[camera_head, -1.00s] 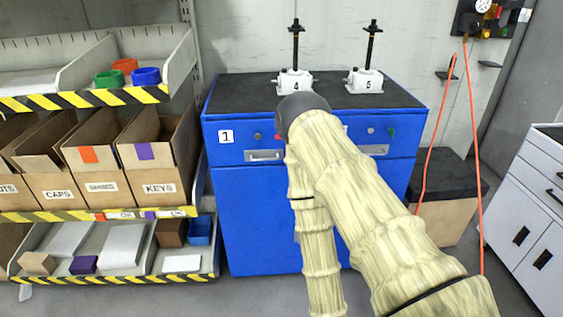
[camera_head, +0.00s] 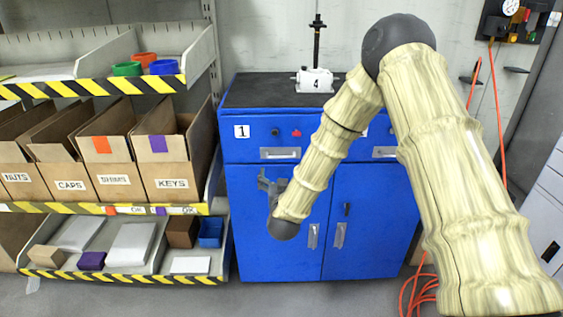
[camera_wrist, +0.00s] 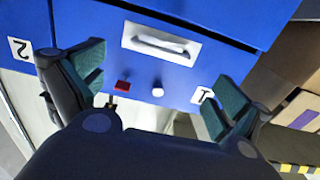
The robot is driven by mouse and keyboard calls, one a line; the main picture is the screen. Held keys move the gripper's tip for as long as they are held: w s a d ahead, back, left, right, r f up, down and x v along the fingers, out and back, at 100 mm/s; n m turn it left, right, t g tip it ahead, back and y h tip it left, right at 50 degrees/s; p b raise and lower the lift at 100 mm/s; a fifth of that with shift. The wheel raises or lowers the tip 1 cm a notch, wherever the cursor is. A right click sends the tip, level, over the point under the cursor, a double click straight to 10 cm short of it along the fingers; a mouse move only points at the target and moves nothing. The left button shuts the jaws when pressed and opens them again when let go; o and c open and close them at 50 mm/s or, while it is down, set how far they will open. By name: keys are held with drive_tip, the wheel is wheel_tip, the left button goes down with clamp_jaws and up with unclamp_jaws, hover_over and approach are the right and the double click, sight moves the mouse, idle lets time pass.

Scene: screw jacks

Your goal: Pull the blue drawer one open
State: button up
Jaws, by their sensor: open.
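Blue drawer one (camera_head: 255,146) is the upper left drawer of the blue cabinet, beside the white "1" label. Its front looks flush, so it appears shut. Its metal handle (camera_head: 280,153) is a recessed pull on the front. In the head view my gripper (camera_head: 270,182) is just below the handle, before the lower door.
A second drawer with a handle (camera_head: 385,153) is partly behind my arm. Jack 4 (camera_head: 315,80) stands on the dark cabinet top. Shelving with cardboard boxes (camera_head: 172,170) stands close on the left. An orange hose (camera_head: 496,120) hangs at the right.

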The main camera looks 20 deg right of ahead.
drive_tip(key=x, duration=0.9)
drive_tip(key=shift+w+p, duration=0.4)
drive_tip(key=shift+d+f, duration=0.1)
